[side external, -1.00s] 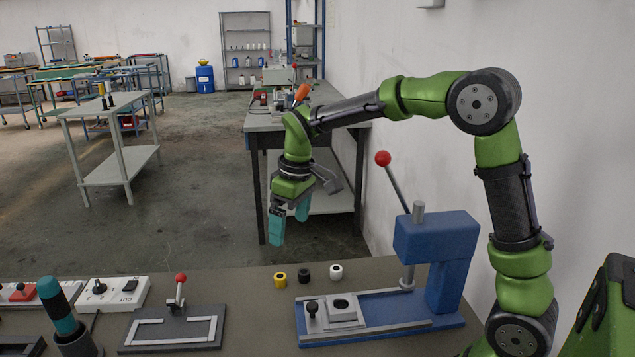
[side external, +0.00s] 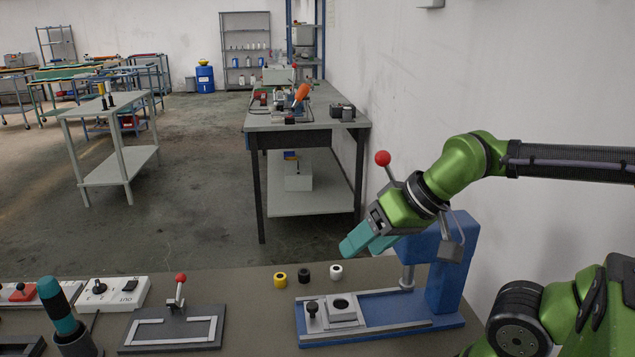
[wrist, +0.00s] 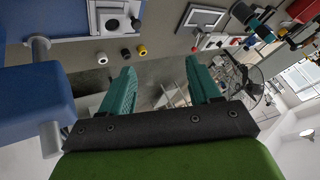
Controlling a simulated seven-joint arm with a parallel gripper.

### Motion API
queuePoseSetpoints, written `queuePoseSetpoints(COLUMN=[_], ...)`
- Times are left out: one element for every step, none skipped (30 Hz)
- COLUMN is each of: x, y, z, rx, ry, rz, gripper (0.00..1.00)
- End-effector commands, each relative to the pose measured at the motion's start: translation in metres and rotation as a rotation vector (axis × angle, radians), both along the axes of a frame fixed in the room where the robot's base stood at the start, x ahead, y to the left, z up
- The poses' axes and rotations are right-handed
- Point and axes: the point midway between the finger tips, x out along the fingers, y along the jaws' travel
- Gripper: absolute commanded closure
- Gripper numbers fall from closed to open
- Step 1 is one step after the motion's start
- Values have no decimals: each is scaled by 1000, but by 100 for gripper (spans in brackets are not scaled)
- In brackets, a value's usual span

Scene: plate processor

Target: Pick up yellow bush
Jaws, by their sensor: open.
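The yellow bush (side external: 280,279) is a small yellow ring with a dark hole. It stands on the table, leftmost of a row with a black bush (side external: 304,276) and a white bush (side external: 336,272). In the wrist view the yellow bush (wrist: 142,50) is above the gap between my fingers, with the black bush (wrist: 126,54) and white bush (wrist: 102,58) to its left. My gripper (side external: 362,245) has teal fingers, is open and empty. It is in the air above and to the right of the bushes, tilted, with its fingers toward the lower left.
A blue press (side external: 440,255) with a red-knobbed lever and a fixture on its base stands right of the bushes, close to my gripper. A grey clamp plate (side external: 172,329) with a red-knobbed handle is at left. Bare table lies around the bushes.

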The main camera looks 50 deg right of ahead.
Motion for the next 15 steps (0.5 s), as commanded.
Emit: queuePoseSetpoints(x=[0,0,0,0,0,0,0,0,1,2,4,8,12,18,26], y=[0,0,0,0,0,0,0,-1,-3,-5,-7,-10,-12,-15,-19], z=[0,0,0,0,0,0,0,0,-3,-6,-10,-14,-17,-20,-24], rx=[0,0,0,0,-1,-1,-1,0,0,-1,-2,-5,-7,-10,-19], ry=[1,1,1,1,1,1,1,3,12,25,43,67,87,108,135], rz=[1,1,1,1,1,1,0,-3,-12,-18,-27,-40,-50,-61,-64], gripper=[38,38,38,38,38,38,38,38,38,38,38,38,38,38,38])
